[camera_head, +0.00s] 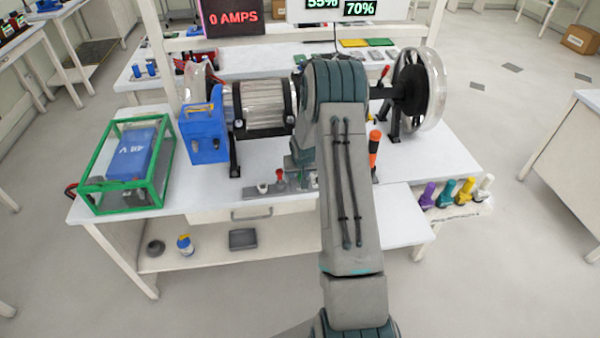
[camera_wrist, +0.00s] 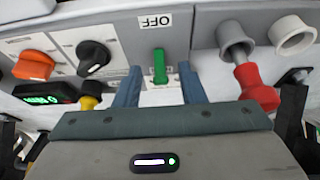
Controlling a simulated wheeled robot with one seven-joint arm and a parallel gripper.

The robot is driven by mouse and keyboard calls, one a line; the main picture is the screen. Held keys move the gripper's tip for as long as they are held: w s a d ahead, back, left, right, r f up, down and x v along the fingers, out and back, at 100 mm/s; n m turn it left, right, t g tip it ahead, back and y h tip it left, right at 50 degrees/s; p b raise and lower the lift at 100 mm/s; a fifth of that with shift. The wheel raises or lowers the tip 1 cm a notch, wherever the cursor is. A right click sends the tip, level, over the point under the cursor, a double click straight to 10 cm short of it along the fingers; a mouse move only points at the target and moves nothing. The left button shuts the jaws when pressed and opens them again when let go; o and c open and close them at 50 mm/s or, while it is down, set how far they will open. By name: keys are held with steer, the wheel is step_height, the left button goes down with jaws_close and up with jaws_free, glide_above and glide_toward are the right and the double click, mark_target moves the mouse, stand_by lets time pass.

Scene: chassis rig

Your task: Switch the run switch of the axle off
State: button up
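The run switch (camera_wrist: 159,66) is a green lever on a grey panel, seen in the wrist view. A label reading OFF (camera_wrist: 155,21), upside down in this view, is above it. Another label by the lever is mostly hidden. My gripper (camera_wrist: 160,80) is open, with one blue-grey finger on each side of the lever's lower end. I see no clear contact. In the head view my arm hides most of the panel. The axle rig shows there as a ribbed motor drum (camera_head: 262,105) and a clear-rimmed wheel (camera_head: 428,90) on the bench.
Beside the switch are a black knob (camera_wrist: 93,55), an orange knob (camera_wrist: 34,65), a yellow knob (camera_wrist: 88,102) and a red-handled plug (camera_wrist: 252,85). In the head view a green-framed battery case (camera_head: 128,163) stands left and an orange-handled tool (camera_head: 374,150) right.

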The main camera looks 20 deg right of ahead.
mark_target(300, 177)
jaws_close()
